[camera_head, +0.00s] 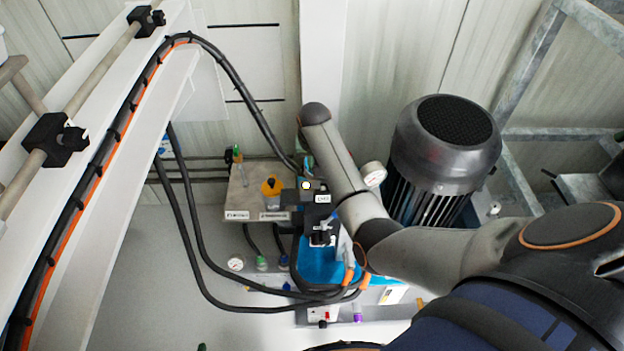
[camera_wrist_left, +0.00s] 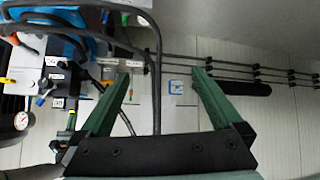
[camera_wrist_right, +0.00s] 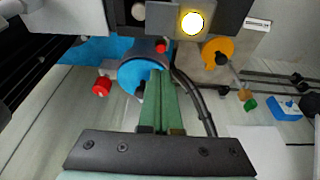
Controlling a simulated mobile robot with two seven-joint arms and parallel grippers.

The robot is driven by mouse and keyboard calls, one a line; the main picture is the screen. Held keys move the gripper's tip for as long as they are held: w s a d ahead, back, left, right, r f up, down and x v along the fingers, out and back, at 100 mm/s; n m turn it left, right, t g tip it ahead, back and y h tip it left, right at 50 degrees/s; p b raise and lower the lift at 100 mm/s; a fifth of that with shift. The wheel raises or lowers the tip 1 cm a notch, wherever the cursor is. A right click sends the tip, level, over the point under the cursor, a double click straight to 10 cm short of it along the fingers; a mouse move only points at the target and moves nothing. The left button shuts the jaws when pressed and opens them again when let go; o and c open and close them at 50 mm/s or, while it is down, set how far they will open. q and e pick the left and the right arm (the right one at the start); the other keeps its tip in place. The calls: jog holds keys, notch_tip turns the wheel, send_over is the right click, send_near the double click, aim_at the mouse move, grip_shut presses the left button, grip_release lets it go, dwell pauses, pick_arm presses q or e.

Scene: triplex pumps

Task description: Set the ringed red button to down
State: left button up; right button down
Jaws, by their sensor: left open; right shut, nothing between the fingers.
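A round red button or knob (camera_wrist_right: 101,87) shows at the left in the right wrist view, beside a blue cylindrical part (camera_wrist_right: 135,78). A smaller red button (camera_wrist_right: 160,47) shows just above my right fingertips. I cannot tell which of them is the ringed one. In the head view a small red spot (camera_head: 322,324) sits on a white block at the bottom. My right gripper (camera_wrist_right: 160,74) is shut and empty, its tips in front of the blue part; contact cannot be told. My left gripper (camera_wrist_left: 162,76) is open and empty, facing the wall and black pipes.
A lit yellow lamp (camera_head: 306,185) and an orange-yellow knob (camera_head: 271,186) sit close by. Black hoses (camera_head: 200,230) loop down at left. A pressure gauge (camera_wrist_left: 21,121) shows at far left in the left wrist view.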

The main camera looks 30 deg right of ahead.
jog(key=x, duration=0.1)
jog(key=b+x, duration=0.1)
jog(key=x, duration=0.2)
jog(key=shift+s+a+f, duration=0.2)
jog(key=shift+s+f, duration=0.05)
jog(key=shift+f, duration=0.45)
jog(key=shift+f+b, duration=0.25)
jog(key=shift+b, duration=0.05)
jog(key=shift+f, duration=0.1)
